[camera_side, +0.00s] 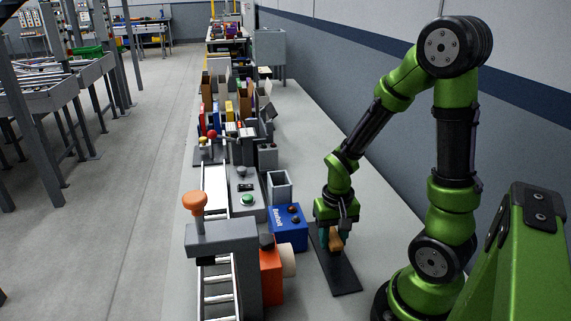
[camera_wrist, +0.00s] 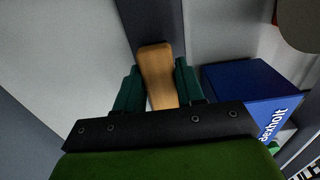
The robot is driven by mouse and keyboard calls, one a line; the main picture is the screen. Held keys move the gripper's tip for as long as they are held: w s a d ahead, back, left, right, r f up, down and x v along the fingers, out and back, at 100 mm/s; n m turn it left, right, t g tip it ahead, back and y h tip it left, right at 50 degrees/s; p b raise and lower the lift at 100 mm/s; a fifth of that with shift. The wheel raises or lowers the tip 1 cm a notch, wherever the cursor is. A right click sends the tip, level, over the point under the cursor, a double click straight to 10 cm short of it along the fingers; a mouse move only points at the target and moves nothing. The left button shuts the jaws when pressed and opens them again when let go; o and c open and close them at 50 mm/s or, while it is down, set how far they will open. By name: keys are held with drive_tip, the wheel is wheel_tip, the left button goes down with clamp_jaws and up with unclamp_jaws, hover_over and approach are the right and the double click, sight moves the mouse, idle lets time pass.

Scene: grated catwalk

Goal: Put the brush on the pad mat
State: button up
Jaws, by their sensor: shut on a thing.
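The brush (camera_side: 336,244) shows as a tan wooden piece between the teal fingers of my gripper (camera_side: 334,236). In the wrist view the brush (camera_wrist: 155,66) points away from my gripper (camera_wrist: 158,84), with a finger on each side. My gripper is shut on it and points down. The pad mat (camera_side: 340,275) is a long dark strip on the grey bench. It also shows in the wrist view (camera_wrist: 150,18), beyond the brush. The brush is over the mat in both views; I cannot tell whether it touches it. Bristles are not clearly visible.
A blue box (camera_side: 288,227) stands just left of the mat, close to my gripper. An orange device (camera_side: 271,275) and a grey open container (camera_side: 280,186) are nearby. A roller conveyor (camera_side: 217,288) runs farther left. The bench (camera_side: 305,135) behind the mat is clear.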

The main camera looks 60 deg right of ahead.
drive_tip(key=shift+f, duration=0.8)
drive_tip(key=shift+f, duration=0.1)
drive_tip(key=o, duration=1.1)
drive_tip(key=shift+o, duration=0.2)
wheel_tip(320, 180, up, 12)
drive_tip(key=shift+r, duration=0.1)
drive_tip(key=w+a+r+n+t+y, duration=0.1)
drive_tip(key=a+r+n+t, duration=0.4)
drive_tip(key=a+r, duration=0.5)
drive_tip(key=shift+a+r+t+y, duration=0.35)
drive_tip(key=shift+a+t+y, duration=0.15)
drive_tip(key=shift+a+t, duration=0.45)
drive_tip(key=shift+d, duration=0.15)
